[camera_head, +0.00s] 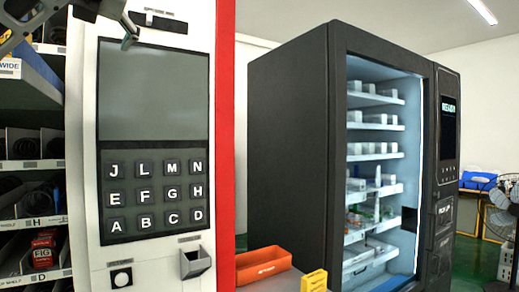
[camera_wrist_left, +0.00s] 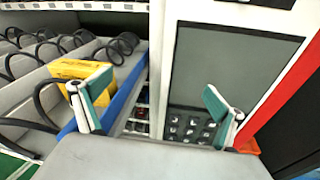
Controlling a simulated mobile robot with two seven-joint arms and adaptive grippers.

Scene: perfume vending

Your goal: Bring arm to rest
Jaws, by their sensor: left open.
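My left gripper (camera_head: 128,30) reaches in at the top left of the head view, in front of the white vending machine panel (camera_head: 152,247). Only part of it shows there. In the left wrist view my left gripper (camera_wrist_left: 155,100) is open, its two green-lined fingers wide apart with nothing between them. The dark screen (camera_wrist_left: 230,65) and the keypad (camera_wrist_left: 190,128) lie beyond the fingers. A yellow box (camera_wrist_left: 72,70) shows behind the left finger, on a shelf with black coils. My right gripper is not in view.
A black glass-front vending machine (camera_head: 290,150) stands to the right. An orange bin (camera_head: 263,262) and a yellow holder (camera_head: 314,280) sit low in front. A fan (camera_head: 505,205) stands at the far right. Coil shelves (camera_head: 30,165) are at the left, close to the arm.

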